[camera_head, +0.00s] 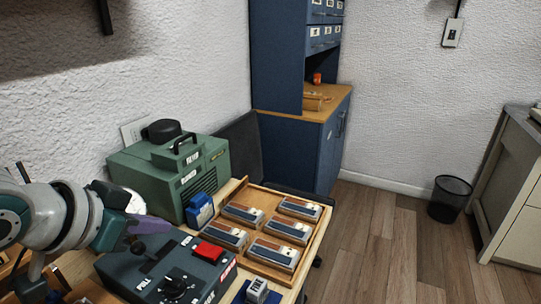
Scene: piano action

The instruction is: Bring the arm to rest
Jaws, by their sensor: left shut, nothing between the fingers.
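My left arm comes in from the left edge, over the workbench. My left gripper (158,225) points right, with its purple fingers together and nothing between them. It shows in front of the back left part of a dark grey control box (197,262) with a black knob and a red button. I cannot tell how high the fingers are above the box. My right gripper is not in view.
A green machine (158,178) stands behind the gripper, with a small blue block (199,210) beside it. A wooden tray (322,231) holds several striped cases. A blue cabinet (290,160), a waste bin (449,199) and open floor (385,240) lie beyond.

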